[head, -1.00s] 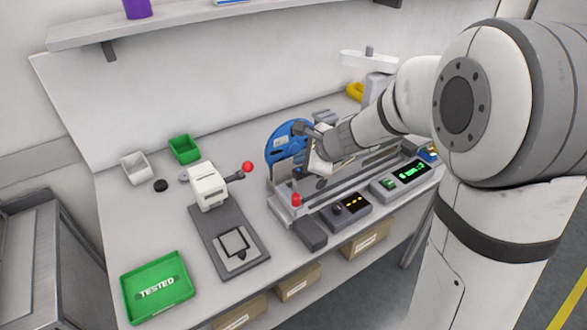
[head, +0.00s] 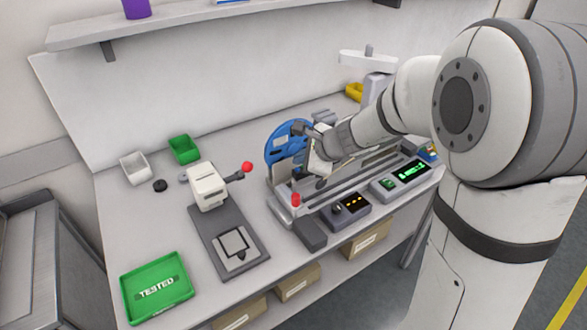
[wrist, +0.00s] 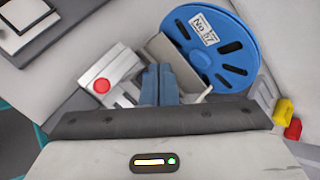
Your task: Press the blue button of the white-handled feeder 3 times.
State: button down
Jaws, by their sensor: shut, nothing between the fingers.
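A feeder with a blue reel (head: 280,150) stands on the bench, and its reel labelled No 57 also shows in the wrist view (wrist: 212,45). A red knob (head: 295,199) sits at the feeder's near end, and it shows as a round red top on a pale block in the wrist view (wrist: 101,86). My gripper (wrist: 160,72) is shut and empty, its fingertips over the feeder between the red knob and the reel. I cannot make out the blue button or a white handle; my wrist and fingers cover part of the feeder.
A grey fixture with a white head and red-balled lever (head: 209,187) stands left of the feeder. A green TESTED tray (head: 157,312) is at front left. Control boxes with lit displays (head: 400,180) line the front edge. Red and yellow parts (wrist: 287,118) show right in the wrist view.

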jog(key=shift+f+b, duration=0.45)
jog(key=shift+b, duration=0.05)
jog(key=shift+f+b, duration=0.3)
dwell(0.4)
jog(key=shift+r, duration=0.1)
jog(key=shift+r+p, duration=0.6)
jog(key=shift+r, duration=0.1)
notch_tip(320, 180, up, 5)
jog(key=p, duration=0.4)
dwell(0.8)
